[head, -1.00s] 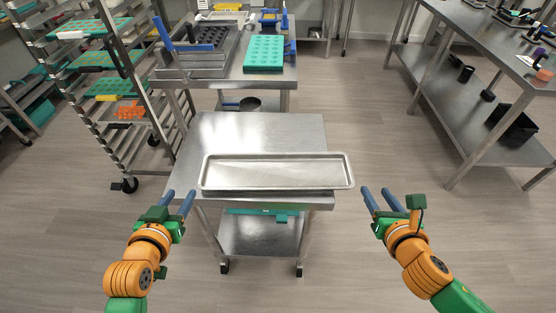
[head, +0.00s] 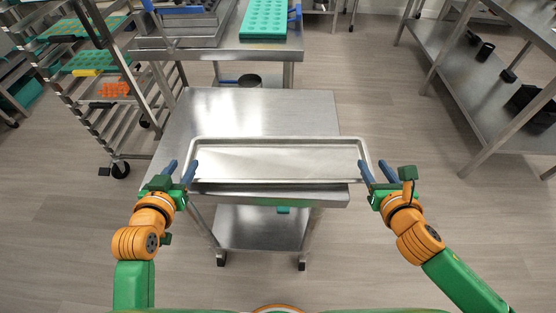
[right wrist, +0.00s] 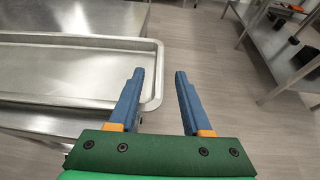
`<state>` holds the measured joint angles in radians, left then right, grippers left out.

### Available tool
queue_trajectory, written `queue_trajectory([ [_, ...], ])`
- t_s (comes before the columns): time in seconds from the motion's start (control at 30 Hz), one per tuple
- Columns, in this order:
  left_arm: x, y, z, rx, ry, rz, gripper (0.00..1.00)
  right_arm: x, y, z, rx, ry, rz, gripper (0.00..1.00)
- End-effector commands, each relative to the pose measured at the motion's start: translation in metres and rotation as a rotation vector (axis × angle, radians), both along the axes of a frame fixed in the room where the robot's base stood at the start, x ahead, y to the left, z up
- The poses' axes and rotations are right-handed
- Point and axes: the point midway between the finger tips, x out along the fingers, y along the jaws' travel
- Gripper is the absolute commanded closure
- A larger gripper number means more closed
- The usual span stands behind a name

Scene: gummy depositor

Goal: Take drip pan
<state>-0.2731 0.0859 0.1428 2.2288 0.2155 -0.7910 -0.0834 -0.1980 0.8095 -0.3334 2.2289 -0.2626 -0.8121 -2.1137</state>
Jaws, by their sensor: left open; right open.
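The drip pan (head: 278,163) is a long, shallow, empty silver tray lying on the near part of a small steel cart (head: 262,105). My left gripper (head: 180,172) is open at the pan's left end, its fingers close to the rim. My right gripper (head: 378,172) is open at the pan's right end. In the right wrist view the pan's right corner (right wrist: 157,95) lies between the open fingers of the right gripper (right wrist: 157,78), near the left finger. I cannot tell whether any finger touches the rim.
A rack with trays (head: 100,62) stands left of the cart. A steel table (head: 220,58) with a teal mold (head: 263,18) is behind it. A steel shelf table (head: 480,75) stands at the right. The floor between is clear.

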Motion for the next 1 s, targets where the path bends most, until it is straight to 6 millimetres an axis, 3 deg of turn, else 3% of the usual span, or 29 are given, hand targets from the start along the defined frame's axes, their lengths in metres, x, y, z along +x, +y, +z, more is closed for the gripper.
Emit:
queue_trajectory([
  [0.1,0.019,0.000,-0.007,-0.001,-0.002,0.000,0.51,0.019,0.000,-0.007,0.003,-0.003,-0.003,0.51],
  [0.3,0.040,0.000,-0.016,0.000,-0.001,0.000,0.51,0.040,0.000,-0.016,0.001,-0.001,-0.002,0.51],
  [0.63,0.044,0.000,-0.018,0.001,-0.001,0.000,0.51,0.044,0.000,-0.018,0.000,-0.001,0.001,0.51],
  [0.67,0.044,0.000,-0.018,0.001,-0.001,0.000,0.54,0.044,0.000,-0.018,0.000,-0.001,0.000,0.54],
  [0.83,0.044,0.000,-0.018,0.001,-0.001,0.000,1.00,0.044,0.000,-0.018,0.000,-0.001,0.000,1.00],
  [1.0,0.044,0.000,-0.018,0.001,-0.001,0.001,1.00,0.044,0.000,-0.018,0.000,0.000,0.000,1.00],
])
